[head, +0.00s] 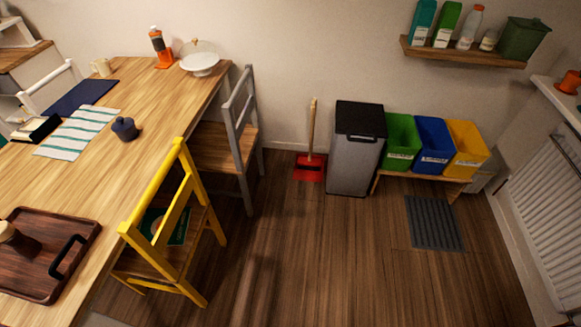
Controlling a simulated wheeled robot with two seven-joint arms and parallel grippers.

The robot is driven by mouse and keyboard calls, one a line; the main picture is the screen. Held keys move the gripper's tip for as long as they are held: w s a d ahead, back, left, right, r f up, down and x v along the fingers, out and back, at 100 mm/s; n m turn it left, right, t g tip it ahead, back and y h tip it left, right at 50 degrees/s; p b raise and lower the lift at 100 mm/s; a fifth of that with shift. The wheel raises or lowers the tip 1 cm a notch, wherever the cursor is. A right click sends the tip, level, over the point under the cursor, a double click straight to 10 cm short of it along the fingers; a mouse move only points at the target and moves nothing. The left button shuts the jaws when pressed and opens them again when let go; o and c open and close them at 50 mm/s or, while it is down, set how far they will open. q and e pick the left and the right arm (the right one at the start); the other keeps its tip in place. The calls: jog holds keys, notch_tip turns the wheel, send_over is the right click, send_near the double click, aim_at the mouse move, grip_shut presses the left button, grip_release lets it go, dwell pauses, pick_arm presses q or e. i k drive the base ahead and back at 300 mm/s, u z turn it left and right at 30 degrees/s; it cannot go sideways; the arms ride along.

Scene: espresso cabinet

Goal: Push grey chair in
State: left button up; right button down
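The grey chair (241,117) stands at the right side of the wooden table (150,110), near the far end. Its grey slatted back faces right, away from the table. Its brown wooden seat (212,148) shows between the back and the table edge, and the seat's left part is hidden by the table and the yellow chair. Neither of my grippers is in the head view, so nothing of mine touches the chair here.
A yellow chair (163,205) stands nearer along the same table side. A red dustpan (309,167) with a broom, a grey bin (356,150) and coloured crates (433,144) line the far wall. The wooden floor (330,255) is clear in the middle and front.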

aim_at(228, 146)
jog(key=z, duration=0.15)
jog(key=k, duration=0.4)
jog(key=z, duration=0.75)
jog(key=i, duration=1.3)
jog(key=u, duration=0.55)
jog(key=i, duration=0.85)
jog(key=u, duration=1.3)
jog(key=i, duration=0.45)
jog(key=u, duration=0.5)
